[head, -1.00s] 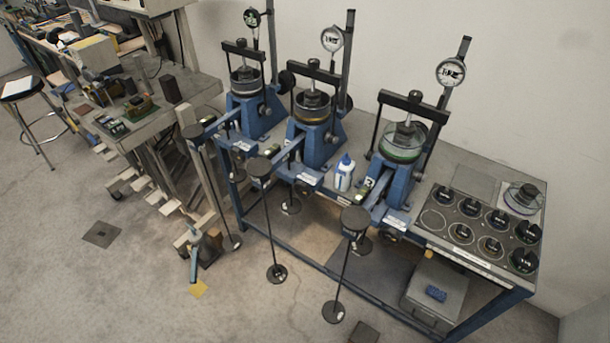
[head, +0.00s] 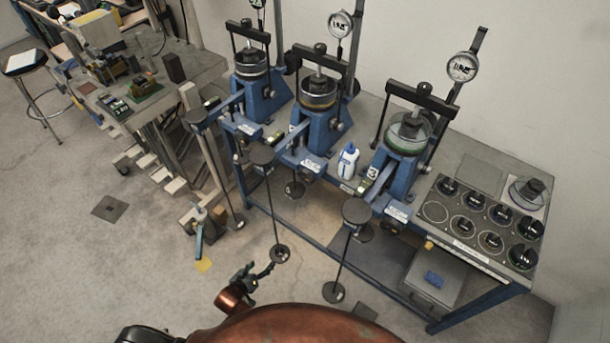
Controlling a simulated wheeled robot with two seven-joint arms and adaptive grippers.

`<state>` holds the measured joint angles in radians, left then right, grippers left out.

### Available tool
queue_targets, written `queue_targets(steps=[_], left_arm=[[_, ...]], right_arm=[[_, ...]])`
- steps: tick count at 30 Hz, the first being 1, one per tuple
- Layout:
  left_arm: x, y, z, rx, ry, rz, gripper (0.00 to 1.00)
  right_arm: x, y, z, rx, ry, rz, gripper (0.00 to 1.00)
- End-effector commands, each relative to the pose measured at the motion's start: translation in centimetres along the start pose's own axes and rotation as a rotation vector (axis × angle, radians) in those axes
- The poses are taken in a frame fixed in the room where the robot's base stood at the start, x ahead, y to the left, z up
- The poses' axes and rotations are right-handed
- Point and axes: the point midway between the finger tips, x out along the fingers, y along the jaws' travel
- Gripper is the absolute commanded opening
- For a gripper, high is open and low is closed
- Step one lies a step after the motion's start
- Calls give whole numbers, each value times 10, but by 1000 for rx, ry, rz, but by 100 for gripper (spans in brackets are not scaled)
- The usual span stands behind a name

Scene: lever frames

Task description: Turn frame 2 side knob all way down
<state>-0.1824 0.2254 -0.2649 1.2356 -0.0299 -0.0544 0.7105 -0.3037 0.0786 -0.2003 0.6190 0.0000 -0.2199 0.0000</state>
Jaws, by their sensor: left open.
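Three blue lever frames stand in a row on the bench. The middle one (head: 318,132), which I take as frame 2, has a black crossbar, a round cell and a dial gauge (head: 341,24). A dark round knob (head: 354,87) shows at its right side, partly behind the frame; its setting is too small to read. The right frame (head: 398,170) carries a "3" label. My left gripper (head: 258,273) is open and empty, low in front of the bench and well apart from the frames. My right gripper is out of view.
Hanger rods with round black plates (head: 356,211) hang along the bench front. A white bottle (head: 347,161) stands between the middle and right frames. A panel of black weights (head: 468,235) lies at the right. Floor (head: 150,260) is open at the left.

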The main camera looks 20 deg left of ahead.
Motion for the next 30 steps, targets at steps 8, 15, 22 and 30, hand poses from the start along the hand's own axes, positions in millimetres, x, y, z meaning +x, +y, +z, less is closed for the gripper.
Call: queue_targets(steps=[8,15,22,30], left_arm=[[-31,129,-187,-201,246,284,65],[-83,214,-283,-330,343,506,65],[-104,243,-313,-374,366,591,65],[-82,255,-322,-376,366,594,65]], right_arm=[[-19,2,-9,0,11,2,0],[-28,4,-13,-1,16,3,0],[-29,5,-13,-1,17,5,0],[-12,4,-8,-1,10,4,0]])
